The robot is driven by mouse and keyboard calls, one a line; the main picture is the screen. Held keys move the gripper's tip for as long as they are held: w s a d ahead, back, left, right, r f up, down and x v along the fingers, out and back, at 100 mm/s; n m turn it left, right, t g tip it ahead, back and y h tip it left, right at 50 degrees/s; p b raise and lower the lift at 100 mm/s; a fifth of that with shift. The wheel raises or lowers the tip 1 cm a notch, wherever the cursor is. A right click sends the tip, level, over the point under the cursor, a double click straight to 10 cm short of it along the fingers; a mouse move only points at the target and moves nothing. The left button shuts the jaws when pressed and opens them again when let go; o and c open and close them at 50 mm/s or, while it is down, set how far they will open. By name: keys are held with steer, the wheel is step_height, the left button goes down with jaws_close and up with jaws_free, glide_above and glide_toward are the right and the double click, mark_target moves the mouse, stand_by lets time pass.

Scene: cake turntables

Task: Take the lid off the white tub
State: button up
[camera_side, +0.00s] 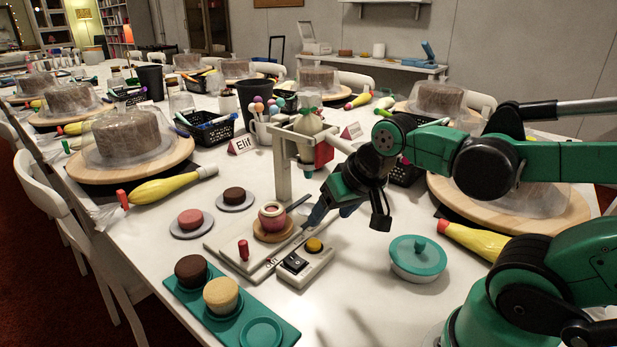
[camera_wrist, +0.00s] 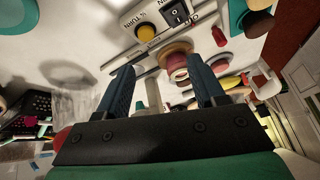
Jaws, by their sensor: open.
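The white tub (camera_side: 418,272) stands upright on the table, right of the button box. Its teal lid (camera_side: 418,250), with a small round knob, sits on top. In the wrist view a teal edge (camera_wrist: 14,14) at the top left corner is probably this lid, mostly cut off. My gripper (camera_side: 333,212) is to the left of the tub, over the small stand, apart from the lid. In the wrist view my gripper (camera_wrist: 162,82) is open, its two blue fingers spread with nothing held between them.
A teal tray (camera_side: 262,333) with small cakes is at front. A yellow piping bag (camera_side: 472,240) lies behind the tub.

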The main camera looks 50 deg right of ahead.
steer(key=s+d+f+m+g, duration=0.2)
steer(key=s+d+m+g, duration=0.1)
steer(key=d+m, duration=0.55)
steer(key=m+g, duration=0.3)
steer(key=m, duration=1.1)
glide_above(421, 241)
steer(key=shift+w+f+n+y, duration=0.15)
steer(key=shift+f+n+y, duration=0.15)
steer(key=shift+f, duration=0.65)
steer(key=shift+d+f, duration=0.1)
steer(key=shift+f, duration=2.7)
jaws_close()
